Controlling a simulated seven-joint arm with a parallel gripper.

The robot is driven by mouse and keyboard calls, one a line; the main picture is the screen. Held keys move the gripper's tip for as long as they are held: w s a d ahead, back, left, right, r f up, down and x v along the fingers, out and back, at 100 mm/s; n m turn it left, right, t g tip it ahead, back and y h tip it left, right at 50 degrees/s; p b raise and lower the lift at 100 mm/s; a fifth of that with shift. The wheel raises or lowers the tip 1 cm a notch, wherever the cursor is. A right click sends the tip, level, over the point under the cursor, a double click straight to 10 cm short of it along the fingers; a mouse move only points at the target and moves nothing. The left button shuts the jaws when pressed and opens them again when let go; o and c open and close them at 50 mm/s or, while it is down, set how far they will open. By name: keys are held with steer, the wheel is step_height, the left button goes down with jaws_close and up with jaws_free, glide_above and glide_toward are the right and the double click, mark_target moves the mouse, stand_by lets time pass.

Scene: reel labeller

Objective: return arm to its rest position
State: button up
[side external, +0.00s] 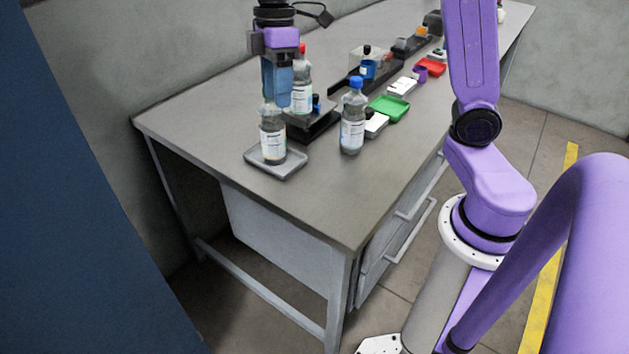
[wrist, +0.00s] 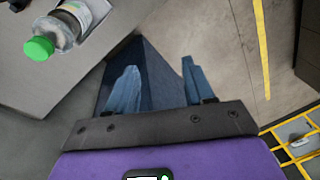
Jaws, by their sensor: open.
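My gripper (side external: 277,105) points down in the side external view, in front of the bottles near the left end of the bench (side external: 330,205). In the wrist view its two blue fingers (wrist: 160,65) are spread, with nothing between them. A labelled bottle (side external: 272,138) stands upright on a small grey tray (side external: 290,170), below the fingers in the side picture; its top is partly covered by them. In the wrist view, a green-capped bottle (wrist: 55,32) lies up and left of the fingers, apart from them.
A blue-capped bottle (side external: 352,118) and a red-capped bottle (side external: 302,80) stand close by. The bench's front left is clear. A blue panel (side external: 75,220) fills the left.

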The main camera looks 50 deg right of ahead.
steer(key=s+d+f, duration=0.1)
steer(key=s+f, duration=0.3)
steer(key=s, duration=0.8)
steer(key=s+d+f+t+h, duration=0.1)
steer(key=s+f, duration=0.3)
steer(key=s, duration=0.8)
steer(key=shift+s+d, duration=0.2)
